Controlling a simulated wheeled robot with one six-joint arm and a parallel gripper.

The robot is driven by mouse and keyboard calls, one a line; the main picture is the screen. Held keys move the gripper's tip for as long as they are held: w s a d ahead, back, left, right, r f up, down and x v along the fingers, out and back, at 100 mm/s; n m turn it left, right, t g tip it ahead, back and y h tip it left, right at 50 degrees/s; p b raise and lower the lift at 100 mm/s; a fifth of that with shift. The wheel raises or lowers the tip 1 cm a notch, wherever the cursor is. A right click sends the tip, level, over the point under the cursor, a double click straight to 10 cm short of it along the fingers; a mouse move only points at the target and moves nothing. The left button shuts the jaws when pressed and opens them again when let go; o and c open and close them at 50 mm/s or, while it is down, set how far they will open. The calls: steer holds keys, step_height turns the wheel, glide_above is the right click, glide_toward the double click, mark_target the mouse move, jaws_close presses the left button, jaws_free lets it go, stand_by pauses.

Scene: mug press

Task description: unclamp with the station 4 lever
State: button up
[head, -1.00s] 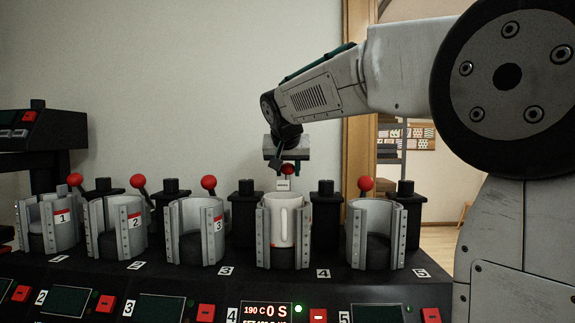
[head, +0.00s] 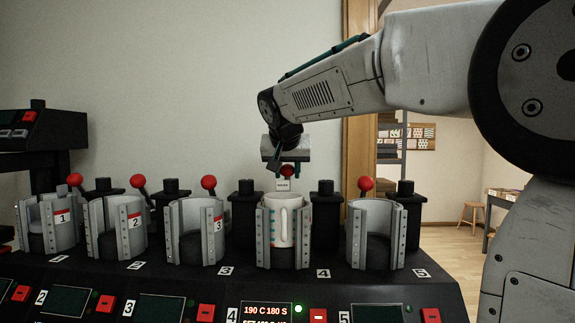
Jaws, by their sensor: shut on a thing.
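The station 4 lever shows only as its red ball knob (head: 287,170) behind the mug; its stem is hidden. My gripper (head: 287,166) hangs from above at the knob and is shut on it. A white mug (head: 283,226) with its handle toward me stands in the grey station 4 clamp (head: 263,240). Coloured marks show along the mug's sides. The station 4 display (head: 266,311) reads 190 C 180 S, with a green light (head: 298,308) beside it.
Empty clamps stand at station 3 (head: 212,235) and station 5 (head: 355,240), each with a red-knobbed lever beside or behind. More stations stand to the left. The space above the press is clear around my arm.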

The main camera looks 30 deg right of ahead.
steer(key=shift+s+a+f, duration=0.15)
steer(key=shift+s+a, duration=0.25)
steer(key=shift+s, duration=0.3)
steer(key=shift+s+a+f, duration=0.4)
steer(key=shift+s+a, duration=0.2)
steer(key=shift+s, duration=0.25)
steer(key=o, duration=0.7)
steer(key=r, duration=0.4)
steer(key=s+r, duration=0.1)
steer(key=r, duration=0.1)
steer(key=shift+a+r, duration=0.25)
steer(key=shift+a, duration=0.15)
